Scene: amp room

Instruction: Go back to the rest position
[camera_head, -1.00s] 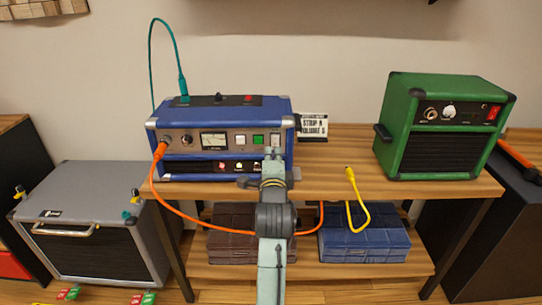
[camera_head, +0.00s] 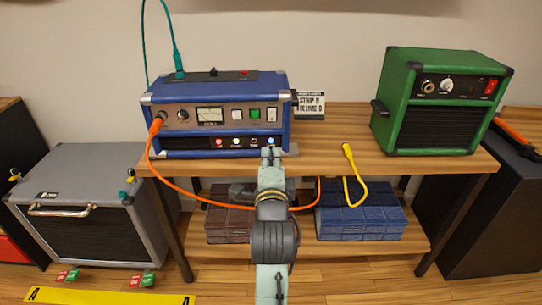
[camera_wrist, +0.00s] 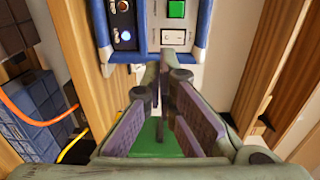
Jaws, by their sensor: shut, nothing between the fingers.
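My gripper (camera_head: 271,153) is in front of the blue amplifier (camera_head: 228,90), at the height of its lower edge. Its fingers are shut with nothing between them. In the wrist view, the fingertips (camera_wrist: 165,62) meet below the amplifier's white rocker switch (camera_wrist: 173,38) and green button (camera_wrist: 176,9), apart from them as far as I can tell. The amplifier stands upright on the wooden table, with a row of small lights along its lower front.
The wooden table (camera_head: 335,150) also holds a green amplifier (camera_head: 398,65), a small sign (camera_head: 311,104) and a yellow cable (camera_head: 350,165). An orange cable (camera_head: 151,165) hangs from the blue amplifier past my arm. A grey amplifier (camera_head: 75,190) stands left. Cases lie on the lower shelf.

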